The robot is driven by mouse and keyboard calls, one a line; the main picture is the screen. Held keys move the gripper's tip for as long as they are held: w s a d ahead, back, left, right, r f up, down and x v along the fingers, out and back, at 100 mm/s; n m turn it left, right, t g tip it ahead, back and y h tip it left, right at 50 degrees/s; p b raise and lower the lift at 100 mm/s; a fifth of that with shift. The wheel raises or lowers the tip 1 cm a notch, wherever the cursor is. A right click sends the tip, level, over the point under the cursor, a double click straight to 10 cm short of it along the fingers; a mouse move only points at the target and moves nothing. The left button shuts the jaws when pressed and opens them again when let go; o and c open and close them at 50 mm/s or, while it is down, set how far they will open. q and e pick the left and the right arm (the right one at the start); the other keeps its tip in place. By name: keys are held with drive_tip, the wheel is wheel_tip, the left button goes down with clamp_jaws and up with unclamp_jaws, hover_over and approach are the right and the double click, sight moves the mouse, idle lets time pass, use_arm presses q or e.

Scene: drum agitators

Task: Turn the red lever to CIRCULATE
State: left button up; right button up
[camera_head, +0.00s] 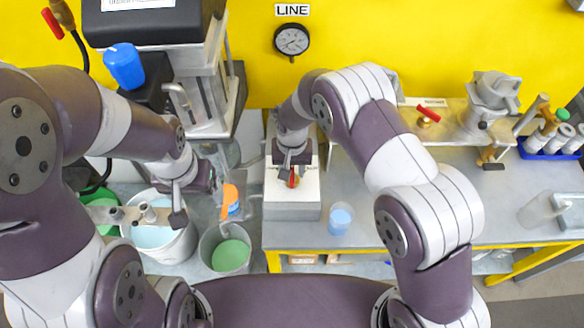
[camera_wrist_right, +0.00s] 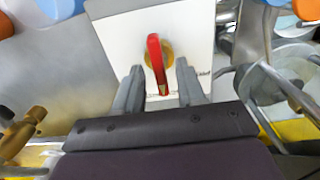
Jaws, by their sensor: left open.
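The red lever (camera_wrist_right: 156,58) sits on a brass-coloured valve on top of a white block (camera_wrist_right: 188,28). In the head view the lever (camera_head: 293,180) is partly covered by my right gripper (camera_head: 292,160). In the wrist view my right gripper (camera_wrist_right: 159,75) is open, with one finger on each side of the lever and a visible gap to each. Small lettering on the block is too small to read. My left gripper (camera_head: 180,208) is open over the right side of a white bucket (camera_head: 170,245), away from the lever.
Another red-handled valve (camera_head: 430,104) sits on a bracket to the right. A cup of blue liquid (camera_head: 341,218) stands right of the block. A bucket of green liquid (camera_head: 230,254) and an orange-topped bottle (camera_head: 231,200) are to the left. The bench's middle is clear.

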drive_tip(key=shift+r, duration=0.3)
wheel_tip(320, 180, up, 12)
drive_tip(key=b, duration=0.2)
drive_tip(key=shift+b, duration=0.35)
drive_tip(key=s+d+n+t, duration=0.1)
drive_tip(key=s+d, duration=1.5)
drive_tip(key=shift+d+r, duration=0.15)
drive_tip(key=shift+d, duration=0.2)
drive_tip(key=shift+s+d, duration=0.1)
drive_tip(key=shift+s, duration=0.05)
